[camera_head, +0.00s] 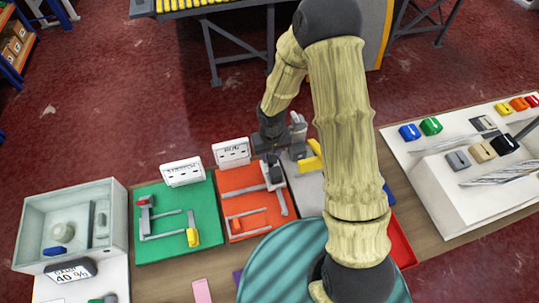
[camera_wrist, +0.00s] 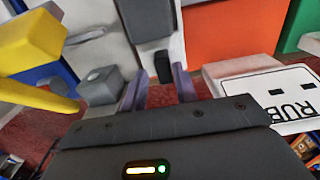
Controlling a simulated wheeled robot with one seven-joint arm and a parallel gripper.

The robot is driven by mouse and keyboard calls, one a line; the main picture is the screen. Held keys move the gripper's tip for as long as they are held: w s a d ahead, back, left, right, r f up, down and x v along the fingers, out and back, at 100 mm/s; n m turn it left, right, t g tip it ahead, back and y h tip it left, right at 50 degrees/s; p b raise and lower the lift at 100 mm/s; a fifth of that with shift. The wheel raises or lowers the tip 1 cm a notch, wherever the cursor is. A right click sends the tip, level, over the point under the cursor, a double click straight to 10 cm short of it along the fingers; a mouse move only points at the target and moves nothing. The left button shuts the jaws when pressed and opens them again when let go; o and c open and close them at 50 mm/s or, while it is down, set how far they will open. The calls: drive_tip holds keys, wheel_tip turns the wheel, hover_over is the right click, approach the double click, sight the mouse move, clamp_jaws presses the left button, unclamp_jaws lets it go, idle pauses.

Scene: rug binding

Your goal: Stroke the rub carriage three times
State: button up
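The rub carriage (camera_head: 272,174) is a grey block with dark parts at the right edge of the orange board (camera_head: 231,186). In the wrist view its grey body (camera_wrist: 148,18) is at the top centre, with a small black knob (camera_wrist: 163,68) below. My gripper (camera_head: 270,150) is at the far end of the carriage, partly hidden by my arm. In the wrist view my two gripper fingers (camera_wrist: 158,86) stand apart, one each side of the knob, with gaps showing. The RUB sign (camera_head: 231,152) stands beside my gripper; it also shows in the wrist view (camera_wrist: 285,95).
A green board (camera_head: 163,222) with red and yellow handles lies left of the orange one. A yellow lever (camera_head: 312,158) on a grey base is close on the right. A white tray (camera_head: 455,200) with coloured blocks stands further right. A grey box (camera_head: 75,195) is far left.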

drive_tip(key=shift+o, duration=0.5)
drive_tip(key=shift+d, duration=0.1)
drive_tip(key=shift+s, duration=0.1)
drive_tip(key=shift+a, duration=0.2)
wheel_tip(320, 180, up, 17)
drive_tip(key=shift+r+b, duration=0.2)
drive_tip(key=shift+b, duration=0.2)
drive_tip(key=shift+d, duration=0.1)
drive_tip(key=s+d+r+m+t, duration=0.1)
drive_tip(key=s+d+m+t, duration=0.1)
drive_tip(key=s+d, duration=0.8)
drive_tip(key=shift+s+d+r+t, duration=0.3)
drive_tip(key=shift+s+d, duration=0.1)
drive_tip(key=shift+d, duration=0.2)
